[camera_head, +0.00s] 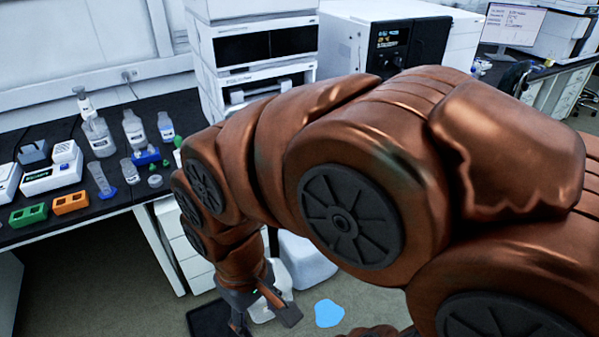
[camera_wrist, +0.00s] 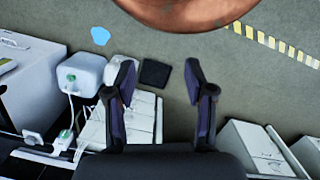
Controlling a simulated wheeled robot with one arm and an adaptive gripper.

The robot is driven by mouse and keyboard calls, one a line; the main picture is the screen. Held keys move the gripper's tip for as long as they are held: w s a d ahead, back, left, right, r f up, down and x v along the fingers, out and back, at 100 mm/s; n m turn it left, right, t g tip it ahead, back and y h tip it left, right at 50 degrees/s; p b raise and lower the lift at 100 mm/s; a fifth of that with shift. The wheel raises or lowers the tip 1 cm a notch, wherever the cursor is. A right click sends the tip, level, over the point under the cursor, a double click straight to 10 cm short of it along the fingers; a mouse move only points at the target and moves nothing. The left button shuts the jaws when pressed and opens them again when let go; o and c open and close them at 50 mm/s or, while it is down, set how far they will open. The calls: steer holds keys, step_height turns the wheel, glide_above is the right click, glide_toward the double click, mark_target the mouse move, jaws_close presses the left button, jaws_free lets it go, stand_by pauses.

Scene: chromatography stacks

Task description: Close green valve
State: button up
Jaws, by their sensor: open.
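My gripper (camera_wrist: 159,82) is open and empty, its two dark fingers spread wide over the floor in the wrist view. In the head view my gripper (camera_head: 265,318) hangs low, in front of the bench and below its top. I cannot make out a green valve for certain. A small green piece (camera_head: 178,142) stands at the bench's right end in the head view, partly beside my arm. In the wrist view a small green part (camera_wrist: 65,133) shows on a white item at lower left, apart from my gripper. My arm hides much of the bench's right side.
The black bench (camera_head: 115,200) holds bottles, a green rack (camera_head: 28,215) and an orange rack (camera_head: 70,203). The instrument stack (camera_head: 255,50) stands behind my arm. White canisters (camera_wrist: 80,75) and a dark mat (camera_wrist: 155,73) are on the floor, with a blue patch (camera_head: 328,313).

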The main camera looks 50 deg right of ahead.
steer(key=shift+o, duration=0.7)
steer(key=w+d+f+m+t+b, duration=0.1)
steer(key=w+d+f+b, duration=0.3)
steer(key=w, duration=0.5)
steer(key=w+d+f+t+h+b, duration=0.1)
steer(key=w+d+f+t+b, duration=0.2)
steer(key=w+d+f, duration=0.3)
steer(key=w+b, duration=0.1)
steer(key=w, duration=0.3)
steer(key=shift+m+h+b, duration=0.3)
steer(key=shift+m+b, duration=0.05)
steer(key=shift+m, duration=0.05)
steer(key=w+d+f+m+t+h+b, duration=0.1)
steer(key=w+d+f+t+b, duration=0.3)
steer(key=w+d, duration=0.4)
steer(key=w+d+f+t+h+b, duration=0.1)
steer(key=w+d+f+t+b, duration=0.1)
steer(key=w+d+f+b, duration=0.5)
steer(key=w+d+f+t+h+b, duration=0.1)
steer(key=w+d+f+t+b, duration=0.2)
steer(key=d, duration=0.5)
steer(key=w+d+f+m+t+h+b, duration=0.1)
steer(key=d+f+t+b, duration=0.25)
steer(key=d+b, duration=0.4)
steer(key=w+d+f+t+h+b, duration=0.1)
steer(key=w+d+f+t+b, duration=0.15)
steer(key=d, duration=0.75)
steer(key=f+b+x, duration=0.1)
steer(key=x, duration=0.6)
steer(key=shift+w+a+f, duration=0.2)
